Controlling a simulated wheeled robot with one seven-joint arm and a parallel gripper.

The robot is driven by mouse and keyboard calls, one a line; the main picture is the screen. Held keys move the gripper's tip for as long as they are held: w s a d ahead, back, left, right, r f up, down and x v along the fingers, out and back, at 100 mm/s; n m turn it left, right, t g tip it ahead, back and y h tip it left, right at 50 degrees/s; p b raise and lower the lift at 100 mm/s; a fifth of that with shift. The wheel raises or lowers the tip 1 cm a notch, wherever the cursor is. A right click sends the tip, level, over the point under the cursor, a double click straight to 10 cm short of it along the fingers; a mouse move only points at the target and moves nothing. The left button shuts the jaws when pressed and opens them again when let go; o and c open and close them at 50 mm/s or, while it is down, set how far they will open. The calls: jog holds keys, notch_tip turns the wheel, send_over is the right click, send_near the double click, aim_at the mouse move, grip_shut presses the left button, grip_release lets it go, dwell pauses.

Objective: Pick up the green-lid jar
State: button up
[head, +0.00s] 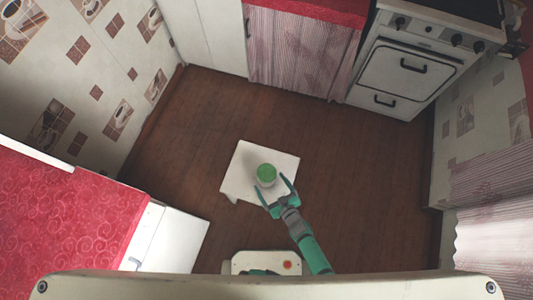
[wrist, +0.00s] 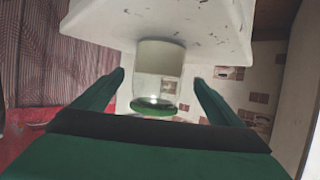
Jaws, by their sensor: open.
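The green-lid jar (head: 266,174) stands on a small white table (head: 240,175) in the head view, with its round green lid facing up. In the wrist view, which looks upside down, the jar (wrist: 158,75) has a clear body with pale contents, and its green lid (wrist: 153,107) points down in the picture. My gripper (head: 276,192) is open, with its green fingers spread at the jar's near side. In the wrist view the jar shows between and beyond the fingertips (wrist: 158,78). I see no contact between finger and jar.
The white tabletop (wrist: 190,18) is otherwise bare around the jar. A red-topped counter (head: 60,215) stands at the left, and a white stove (head: 408,70) and a curtained counter (head: 295,50) at the back. Brown wooden floor (head: 350,160) lies open around the table.

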jog(key=shift+x, duration=2.55)
jog(key=shift+d, duration=0.1)
jog(key=c, duration=1.5)
jog(key=shift+r, duration=0.1)
